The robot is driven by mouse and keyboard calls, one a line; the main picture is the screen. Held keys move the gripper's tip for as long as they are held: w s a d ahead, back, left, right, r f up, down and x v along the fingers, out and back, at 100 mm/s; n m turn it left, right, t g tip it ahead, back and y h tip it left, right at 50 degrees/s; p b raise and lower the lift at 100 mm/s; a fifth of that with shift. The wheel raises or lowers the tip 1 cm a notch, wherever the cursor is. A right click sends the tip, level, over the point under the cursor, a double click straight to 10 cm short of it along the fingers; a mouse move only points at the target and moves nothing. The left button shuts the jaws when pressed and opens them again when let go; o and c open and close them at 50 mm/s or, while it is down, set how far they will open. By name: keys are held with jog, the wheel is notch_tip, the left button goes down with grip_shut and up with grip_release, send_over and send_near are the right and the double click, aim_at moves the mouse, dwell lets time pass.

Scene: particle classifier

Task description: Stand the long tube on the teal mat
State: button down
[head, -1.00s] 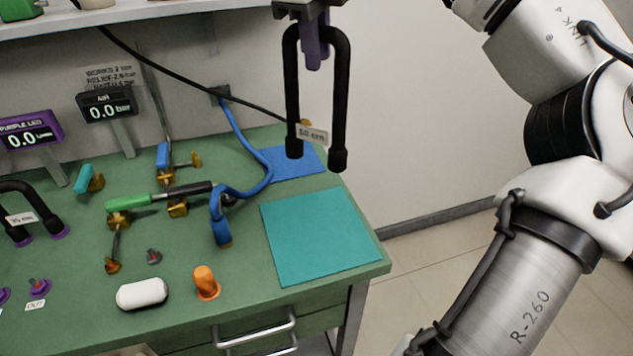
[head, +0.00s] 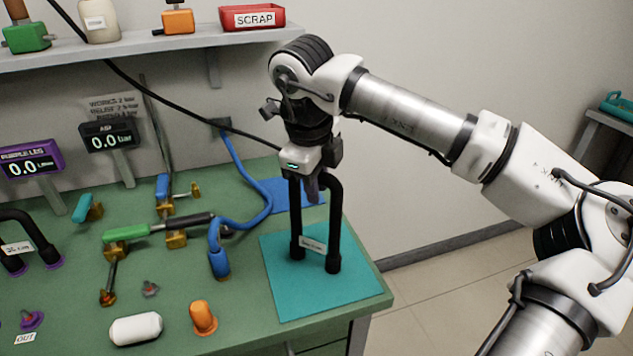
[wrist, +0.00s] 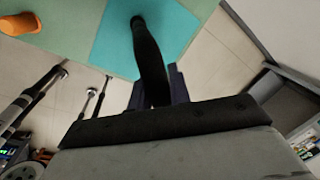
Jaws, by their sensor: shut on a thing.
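The long tube (head: 334,225) is a black inverted U with a white tag, upright over the teal mat (head: 360,288). Both its lower ends show against the mat. Whether they touch it or hang just above, I cannot tell. My gripper (head: 312,186) is shut on the top bend of the tube. In the wrist view a leg of the tube (wrist: 148,50) runs down to the teal mat (wrist: 105,45). My gripper hides part of the tube's top.
A blue mat (head: 285,192) lies behind the teal one. A shorter black tube (head: 38,235) stands at the left. A blue hose (head: 262,205), an orange knob (head: 203,318) and a white capsule (head: 136,328) are left of the teal mat. The bench's right edge is close.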

jog(key=shift+f, duration=0.2)
jog(key=c, duration=1.3)
grip_release()
jog(key=shift+r, duration=0.15)
notch_tip(320, 180, up, 12)
jog(key=s+a, duration=0.1)
jog(key=s, duration=0.1)
